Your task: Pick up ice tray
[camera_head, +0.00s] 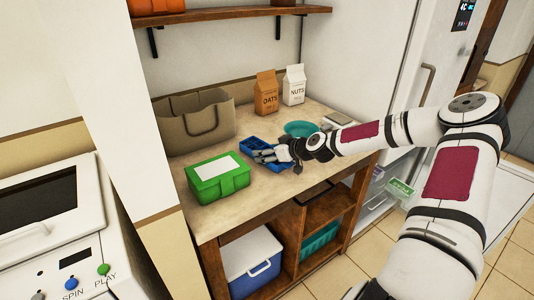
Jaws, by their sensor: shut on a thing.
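The ice tray (251,143) is blue and lies on the beige counter (200,225), between the green box and a teal plate. My gripper (264,155) reaches in from the right, low over the counter, and is shut on the tray. Its fingers cover the middle of the tray. I cannot tell whether the tray touches the counter or is slightly raised.
A green box (205,188) stands at the left front. A brown bag (180,128), an oats carton (266,95) and a nuts carton (293,88) stand at the back. A teal plate (298,128) is near the wrist. A wooden shelf (240,17) hangs above.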

